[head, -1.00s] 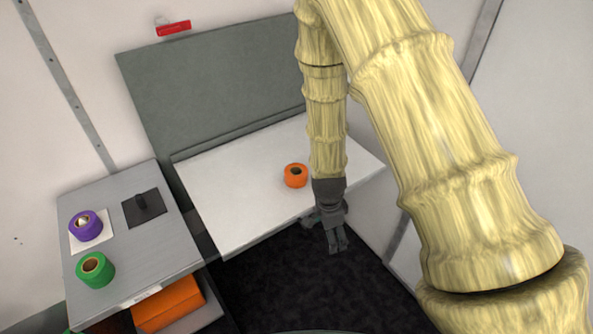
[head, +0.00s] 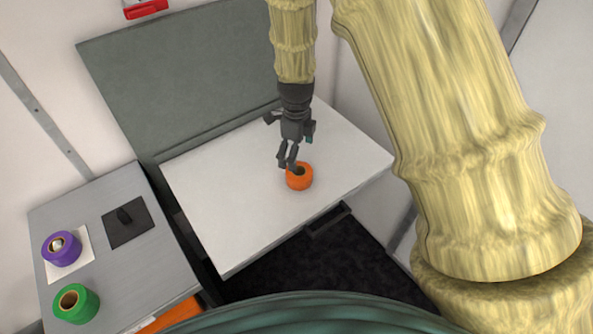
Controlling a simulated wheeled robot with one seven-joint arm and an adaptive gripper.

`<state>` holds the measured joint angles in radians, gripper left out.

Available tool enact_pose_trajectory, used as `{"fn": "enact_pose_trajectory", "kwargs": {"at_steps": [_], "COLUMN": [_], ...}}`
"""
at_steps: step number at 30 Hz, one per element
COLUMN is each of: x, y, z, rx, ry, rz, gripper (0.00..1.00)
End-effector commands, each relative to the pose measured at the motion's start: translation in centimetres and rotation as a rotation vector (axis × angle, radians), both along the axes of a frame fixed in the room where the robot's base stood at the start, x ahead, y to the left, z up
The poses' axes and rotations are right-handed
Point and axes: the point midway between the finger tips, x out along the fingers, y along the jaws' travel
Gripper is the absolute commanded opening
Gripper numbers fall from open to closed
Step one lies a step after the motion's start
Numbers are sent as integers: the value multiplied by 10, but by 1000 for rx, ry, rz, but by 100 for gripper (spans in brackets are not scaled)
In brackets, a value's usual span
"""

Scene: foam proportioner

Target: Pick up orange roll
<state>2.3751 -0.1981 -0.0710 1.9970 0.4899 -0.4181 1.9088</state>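The orange roll (head: 300,180) lies flat on the white table, its hole facing up. My gripper (head: 287,166) points down just behind and above the roll, its fingertips near the roll's back left edge. The fingers look close together, and nothing shows between them. From this view I cannot tell how wide they are apart or whether they touch the roll.
The white table (head: 225,205) is otherwise clear, with a grey panel (head: 190,85) behind it. A grey cabinet (head: 125,275) at left holds a purple roll (head: 62,248), a green roll (head: 76,304) and a dark square plate (head: 128,222) with a knob.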

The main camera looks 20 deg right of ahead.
Motion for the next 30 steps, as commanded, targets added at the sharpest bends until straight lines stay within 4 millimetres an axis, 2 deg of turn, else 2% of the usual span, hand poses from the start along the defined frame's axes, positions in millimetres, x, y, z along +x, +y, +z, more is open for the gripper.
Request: {"fn": "enact_pose_trajectory", "kwargs": {"at_steps": [9, 20, 30], "x": [2, 2, 1], "y": [0, -1, -6], "z": [-37, -52, -81], "rx": [0, 0, 0], "ry": [6, 5, 5], "rz": [3, 4, 4], "gripper": [96, 96, 96]}}
